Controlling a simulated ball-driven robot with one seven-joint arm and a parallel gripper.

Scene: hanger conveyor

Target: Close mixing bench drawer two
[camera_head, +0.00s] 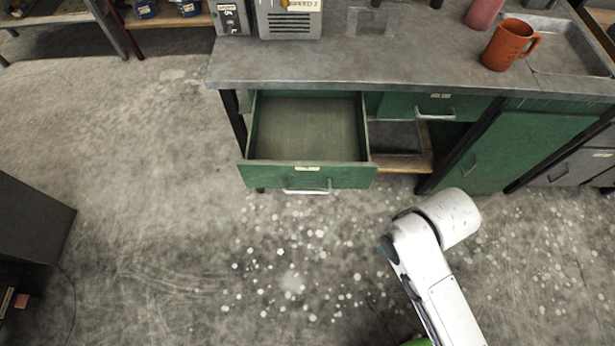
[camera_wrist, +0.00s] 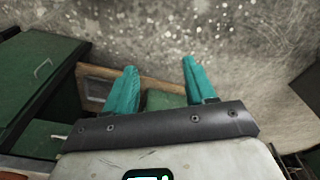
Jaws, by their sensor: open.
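A green drawer (camera_head: 308,177) of the grey-topped bench is pulled far out in the head view. It has a metal bar handle and a small label too small to read, and its inside looks empty. A second green drawer (camera_head: 437,105) to its right is shut. My gripper (camera_wrist: 161,66) shows in the wrist view with two teal fingers spread apart and nothing held between them. A green surface (camera_wrist: 165,99) shows beyond and between the fingers; I cannot tell which part of the bench it is. In the head view my gripper is not visible, only my white arm.
The bench top (camera_head: 390,62) overhangs the drawers and holds an orange mug (camera_head: 508,45). A green cabinet door (camera_head: 505,150) is right of an open shelf (camera_head: 400,160). A dark cabinet (camera_head: 30,225) stands at far left. The speckled floor before the open drawer is clear.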

